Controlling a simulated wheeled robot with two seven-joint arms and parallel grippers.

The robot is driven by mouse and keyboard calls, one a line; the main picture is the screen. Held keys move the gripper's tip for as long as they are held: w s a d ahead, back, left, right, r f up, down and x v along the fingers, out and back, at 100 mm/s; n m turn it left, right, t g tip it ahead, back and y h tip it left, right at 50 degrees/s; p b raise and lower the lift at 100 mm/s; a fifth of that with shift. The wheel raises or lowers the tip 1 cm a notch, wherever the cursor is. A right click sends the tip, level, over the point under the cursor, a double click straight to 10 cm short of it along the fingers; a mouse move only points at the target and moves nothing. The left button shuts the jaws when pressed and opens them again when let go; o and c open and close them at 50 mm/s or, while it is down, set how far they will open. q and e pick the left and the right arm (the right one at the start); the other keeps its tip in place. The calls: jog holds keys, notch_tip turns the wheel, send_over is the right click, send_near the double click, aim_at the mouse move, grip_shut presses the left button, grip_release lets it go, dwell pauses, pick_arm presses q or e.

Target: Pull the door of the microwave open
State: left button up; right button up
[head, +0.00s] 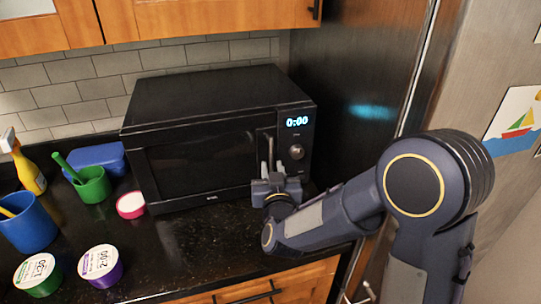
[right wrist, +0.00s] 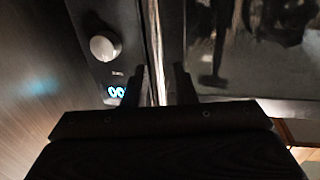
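The black microwave (head: 205,98) stands on the counter against the tiled wall, its door (head: 200,160) closed. A vertical handle (head: 270,146) runs along the door's right edge, beside the panel with the lit clock and round knob (head: 296,152). My right gripper (head: 272,170) is in front of the handle's lower part. In the right wrist view, its two fingers (right wrist: 162,85) stand apart with the bright handle (right wrist: 155,50) between them; a gap shows, and contact is not clear. The knob (right wrist: 103,48) is left of the fingers there. My left gripper is not in view.
Left of the microwave are a pink-rimmed tub (head: 131,205), a green cup (head: 92,185), a blue cup (head: 28,225), a yellow spray bottle (head: 28,168) and two lidded tubs (head: 100,265). A dark fridge side (head: 350,90) stands close on the right. The counter before the door is clear.

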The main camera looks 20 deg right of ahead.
aim_at(271, 161)
jog(key=shift+w+d+p, duration=0.2)
jog(key=shift+w, duration=0.9)
jog(key=shift+w+d+p, duration=0.2)
jog(key=shift+w, duration=0.9)
grip_shut()
